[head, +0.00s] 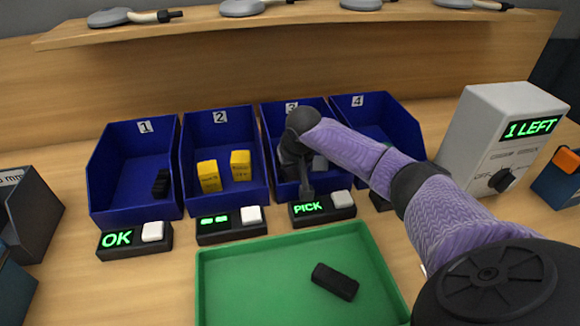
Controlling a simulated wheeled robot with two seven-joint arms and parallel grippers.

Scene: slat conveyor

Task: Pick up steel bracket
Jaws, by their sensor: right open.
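My right arm reaches in from the right, and its dark gripper (305,185) is at blue bin 3 (269,150), over the bin's front part. The gripper is open. A small grey piece (320,164) shows in bin 3 just right of the gripper; it may be a steel bracket, but the arm and gripper hide much of the bin. The display (308,208) in front of bin 3 reads PICK. My left gripper is not in view.
Blue bin 1 (101,180) holds a black part (161,183); bin 2 (187,150) holds two yellow blocks (208,176). Bin 4 (404,130) is partly covered by my arm. A grey box (490,130) reads 1 LEFT.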

